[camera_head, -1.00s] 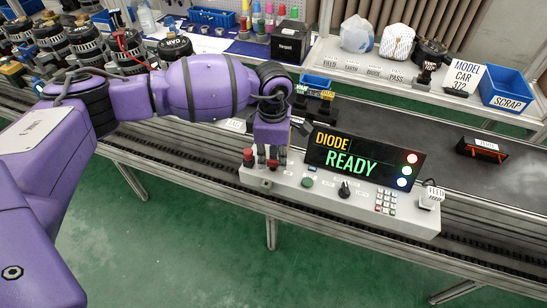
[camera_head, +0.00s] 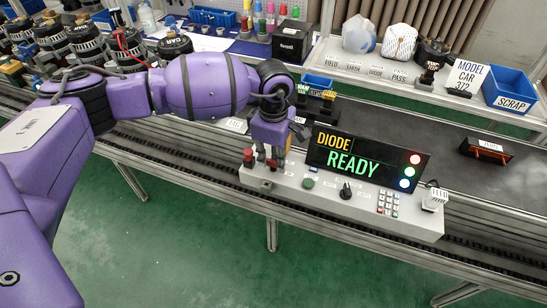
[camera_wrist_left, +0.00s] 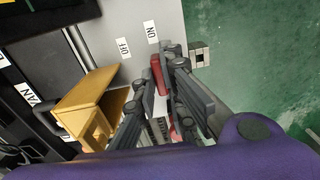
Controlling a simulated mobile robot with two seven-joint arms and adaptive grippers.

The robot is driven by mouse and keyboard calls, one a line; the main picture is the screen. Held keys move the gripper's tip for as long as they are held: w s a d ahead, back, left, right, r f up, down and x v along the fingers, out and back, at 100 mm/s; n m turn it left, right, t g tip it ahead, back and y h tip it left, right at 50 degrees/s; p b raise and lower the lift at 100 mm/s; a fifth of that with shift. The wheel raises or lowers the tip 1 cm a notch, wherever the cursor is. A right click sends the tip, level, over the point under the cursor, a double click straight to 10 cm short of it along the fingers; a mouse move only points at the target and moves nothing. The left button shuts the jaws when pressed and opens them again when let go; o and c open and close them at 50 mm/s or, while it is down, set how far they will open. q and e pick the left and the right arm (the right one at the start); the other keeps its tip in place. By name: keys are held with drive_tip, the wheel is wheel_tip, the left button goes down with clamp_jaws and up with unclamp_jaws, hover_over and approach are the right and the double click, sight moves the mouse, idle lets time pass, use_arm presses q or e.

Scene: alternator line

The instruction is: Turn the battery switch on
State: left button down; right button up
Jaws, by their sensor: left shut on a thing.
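The control console (camera_head: 330,203) stands on the near edge of the line, with a lit display (camera_head: 366,161) reading DIODE READY. My left gripper (camera_head: 268,162) points down at the console's left end. In the left wrist view, its two dark fingers (camera_wrist_left: 164,82) are shut on the red switch handle (camera_wrist_left: 156,72). The handle's visible end lies close below the ON label (camera_wrist_left: 151,31). The OFF label (camera_wrist_left: 123,47) is to its left. The fingers hide part of the handle and the switch base. My right gripper is not in view.
A red button (camera_head: 248,156) is just left of the gripper. A green button (camera_head: 309,183), a black knob (camera_head: 346,191) and a keypad (camera_head: 388,201) sit to its right.

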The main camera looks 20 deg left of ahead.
sight(273, 161)
use_arm(q)
drive_tip(key=c, duration=1.8)
unclamp_jaws()
wheel_tip(273, 161, up, 12)
